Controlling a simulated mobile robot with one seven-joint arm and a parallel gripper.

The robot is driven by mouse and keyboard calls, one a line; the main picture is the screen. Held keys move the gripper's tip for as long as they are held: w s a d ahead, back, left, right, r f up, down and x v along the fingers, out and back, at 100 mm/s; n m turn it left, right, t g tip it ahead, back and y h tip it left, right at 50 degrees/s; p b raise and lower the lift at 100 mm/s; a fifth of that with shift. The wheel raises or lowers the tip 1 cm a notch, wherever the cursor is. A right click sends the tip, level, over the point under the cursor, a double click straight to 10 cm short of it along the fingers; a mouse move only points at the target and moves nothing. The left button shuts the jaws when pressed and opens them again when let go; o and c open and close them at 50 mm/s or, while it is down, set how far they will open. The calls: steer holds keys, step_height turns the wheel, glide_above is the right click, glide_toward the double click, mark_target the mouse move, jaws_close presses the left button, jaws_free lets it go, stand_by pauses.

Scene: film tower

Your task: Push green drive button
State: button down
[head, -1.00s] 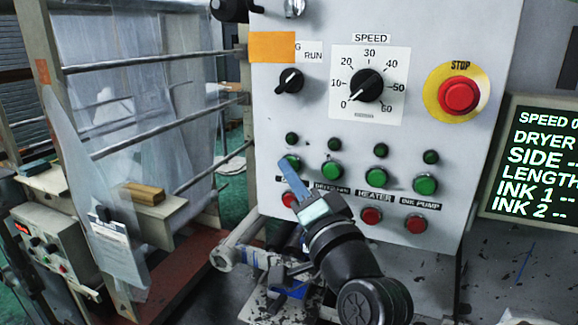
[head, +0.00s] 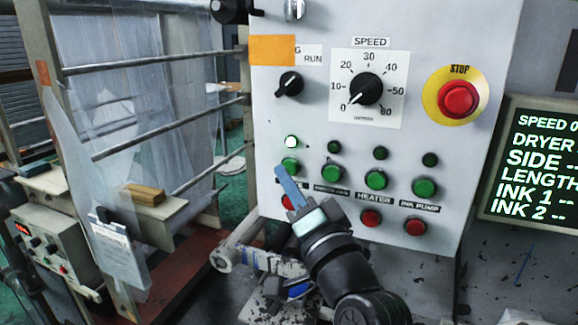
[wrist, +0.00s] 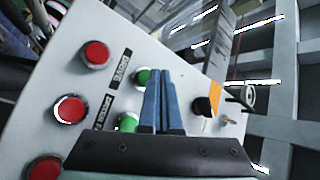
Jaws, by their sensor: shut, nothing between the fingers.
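The green drive button (head: 289,166) is the leftmost of the row of green buttons on the grey control panel. The small lamp (head: 291,142) above it glows bright white-green.
Other green buttons (head: 376,180) and red buttons (head: 371,218) sit close by. A speed dial (head: 368,88), a run switch (head: 290,83) and a red stop button (head: 459,99) are higher up. A display (head: 535,160) stands right. Film rollers (head: 160,132) are left.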

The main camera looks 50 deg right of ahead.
steer(key=shift+s+a+p, duration=0.3)
steer(key=shift+a, duration=0.45)
steer(key=shift+s+a+p, duration=0.25)
steer(key=shift+s+a, duration=0.1)
steer(key=shift+a, duration=0.45)
steer(key=shift+s+a+p, duration=0.3)
steer(key=shift+a, duration=0.45)
steer(key=w+a+r+n+t+y+b, duration=0.1)
steer(key=a+r+n+t+y+b, duration=0.1)
steer(key=a+r+n, duration=0.45)
steer(key=w+a+r+n+t+y+b, duration=0.2)
steer(key=a+r+n+t, duration=0.15)
steer(key=a, duration=0.65)
steer(key=s+a+r+n+t+y+b, duration=0.1)
steer(key=s+a+r+n+y, duration=0.1)
steer(key=a, duration=0.4)
steer(key=s+a+r+n+t+y+b, duration=0.1)
steer(key=s+a+r+n+t+y, duration=0.1)
steer(key=s+a+r+n, duration=0.2)
step_height(320, 180, up, 2)
steer(key=s+a, duration=0.1)
steer(key=a, duration=0.1)
steer(key=shift+a+r+b, duration=0.25)
steer(key=shift+a+b, duration=0.05)
steer(key=shift+a, duration=0.05)
